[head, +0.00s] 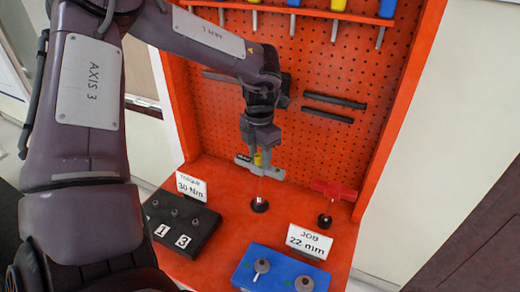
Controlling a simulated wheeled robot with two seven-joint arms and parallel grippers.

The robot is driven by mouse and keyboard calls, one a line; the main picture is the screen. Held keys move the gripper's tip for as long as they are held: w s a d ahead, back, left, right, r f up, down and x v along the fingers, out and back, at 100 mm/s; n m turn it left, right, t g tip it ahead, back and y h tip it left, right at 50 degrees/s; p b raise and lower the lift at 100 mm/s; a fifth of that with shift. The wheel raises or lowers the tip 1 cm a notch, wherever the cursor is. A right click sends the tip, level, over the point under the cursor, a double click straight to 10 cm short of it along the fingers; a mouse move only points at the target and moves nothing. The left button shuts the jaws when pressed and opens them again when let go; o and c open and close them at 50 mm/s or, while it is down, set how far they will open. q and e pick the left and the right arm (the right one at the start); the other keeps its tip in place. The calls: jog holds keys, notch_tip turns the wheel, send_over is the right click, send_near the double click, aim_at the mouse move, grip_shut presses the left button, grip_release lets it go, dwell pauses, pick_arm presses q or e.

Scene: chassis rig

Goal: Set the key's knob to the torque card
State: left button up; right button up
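The torque card (191,186) stands at the left of the red bench and reads "TORQUE 30 Nm". A key with a grey crossbar (275,173) stands upright on a thin shaft above a dark round foot (260,205). A small yellow part, seemingly its knob (258,159), shows at the top of the crossbar. My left gripper (262,149) points down right over this yellow part, at or touching it. Whether its fingers are closed on it is too small to tell. The knob's setting cannot be read. My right gripper is out of view.
A second key with a red crossbar (334,190) stands to the right. A job card (309,241) reads "JOB 22 mm". A black block (190,243) marked 1 and 3 and a blue block (262,283) lie in front. A red pegboard (320,75) with hanging tools rises behind.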

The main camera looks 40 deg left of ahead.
pick_arm(q)
jog(key=shift+f+n+b, duration=0.15)
jog(key=shift+n+b, duration=0.3)
jog(key=shift+n, duration=0.05)
jog(key=n+b, duration=0.2)
jog(key=n, duration=0.2)
jog(key=n+b, duration=0.1)
jog(key=n, duration=0.3)
jog(key=shift+b, duration=0.4)
jog(key=shift+n+b, duration=0.3)
jog(key=shift+n, duration=0.8)
jog(key=c, duration=0.6)
